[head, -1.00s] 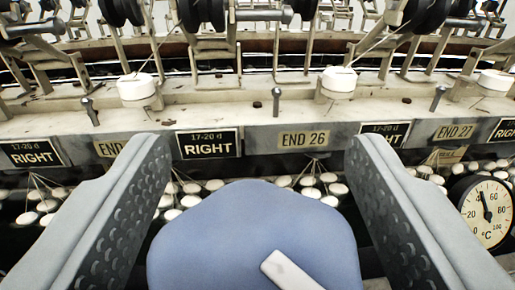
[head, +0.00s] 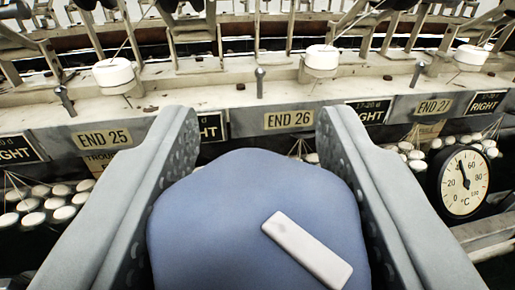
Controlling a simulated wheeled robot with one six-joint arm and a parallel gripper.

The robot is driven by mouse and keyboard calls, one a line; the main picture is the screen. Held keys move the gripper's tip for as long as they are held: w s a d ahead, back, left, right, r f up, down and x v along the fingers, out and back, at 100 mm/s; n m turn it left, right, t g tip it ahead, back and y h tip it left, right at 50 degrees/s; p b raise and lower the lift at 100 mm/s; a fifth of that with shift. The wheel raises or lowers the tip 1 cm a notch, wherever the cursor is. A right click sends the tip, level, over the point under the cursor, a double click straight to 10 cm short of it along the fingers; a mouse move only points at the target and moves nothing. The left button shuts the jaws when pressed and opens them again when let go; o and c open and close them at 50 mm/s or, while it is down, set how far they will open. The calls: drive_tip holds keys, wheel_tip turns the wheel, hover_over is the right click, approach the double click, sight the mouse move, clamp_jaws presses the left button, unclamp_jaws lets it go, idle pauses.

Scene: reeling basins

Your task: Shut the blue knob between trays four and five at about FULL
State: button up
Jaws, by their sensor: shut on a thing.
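The blue knob (head: 220,215) fills the lower middle of the head view, large and rounded. A white pointer bar (head: 306,249) on its top slants from upper left to lower right. My gripper (head: 260,150) has its two grey, dimpled fingers on either side of the knob. The fingers are shut on the knob, pressing its left and right sides. The knob's lower part, and any FULL mark around it, are hidden or out of view.
A round °C dial (head: 463,182) stands close to the right finger. White cocoons (head: 45,205) float in dark water at left, with more near the dial. Behind is a pale ledge with END 26 (head: 289,120) and RIGHT plates, upright pegs and white caps (head: 322,58).

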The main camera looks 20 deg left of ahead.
drive_tip(key=shift+m+h, duration=0.4)
drive_tip(key=shift+h, duration=0.2)
drive_tip(key=shift+d+m+t+h, duration=0.15)
drive_tip(key=shift+m+t+h, duration=0.15)
drive_tip(key=shift+m+h, duration=0.6)
drive_tip(key=shift+d+m+t+h, duration=0.1)
drive_tip(key=shift+m+t+h, duration=0.3)
drive_tip(key=shift+h, duration=0.8)
drive_tip(key=shift+d+m+h, duration=0.15)
drive_tip(key=shift+m+h, duration=1.05)
drive_tip(key=shift+h, duration=0.6)
drive_tip(key=shift+d+m+g+h, duration=0.15)
drive_tip(key=shift+m+g+h, duration=0.35)
drive_tip(key=shift+h, duration=0.4)
drive_tip(key=o, duration=1)
drive_tip(key=shift+c, duration=0.2)
drive_tip(key=v, duration=1.7)
drive_tip(key=shift+s+f, duration=0.15)
drive_tip(key=shift+f, duration=0.05)
